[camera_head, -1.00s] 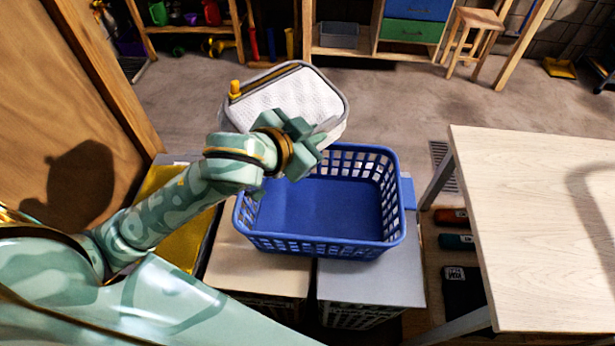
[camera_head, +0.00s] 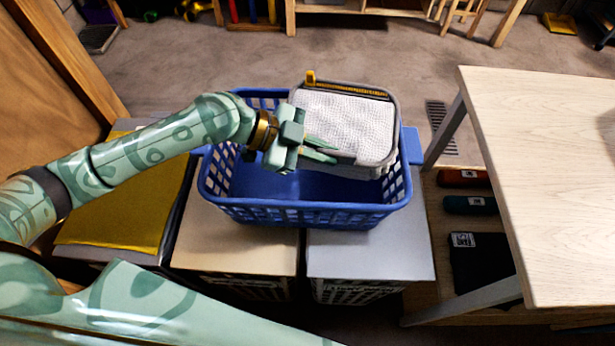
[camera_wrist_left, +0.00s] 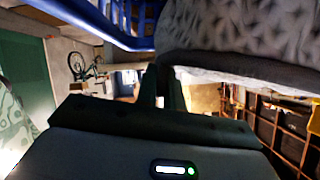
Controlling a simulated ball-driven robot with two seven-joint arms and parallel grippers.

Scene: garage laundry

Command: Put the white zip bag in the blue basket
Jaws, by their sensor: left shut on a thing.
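The white zip bag (camera_head: 345,118), with grey edges and a yellow zip, is over the right half of the blue basket (camera_head: 290,215). My left gripper (camera_head: 318,150) is shut on the bag's near left edge. In the left wrist view the bag (camera_wrist_left: 240,40) fills the upper right, close to the fingers (camera_wrist_left: 163,85), and a blue part of the basket (camera_wrist_left: 95,20) shows at the upper left. The bag hides part of the basket's far right side. I cannot tell whether the bag touches the basket's rim or floor. My right gripper is not in view.
The basket stands across a beige-topped bin (camera_head: 235,250) and a grey-topped bin (camera_head: 370,255). A yellow-topped bin (camera_head: 115,220) is to the left, under my left arm. A pale wooden table (camera_head: 545,180) stands to the right, with a gap before it.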

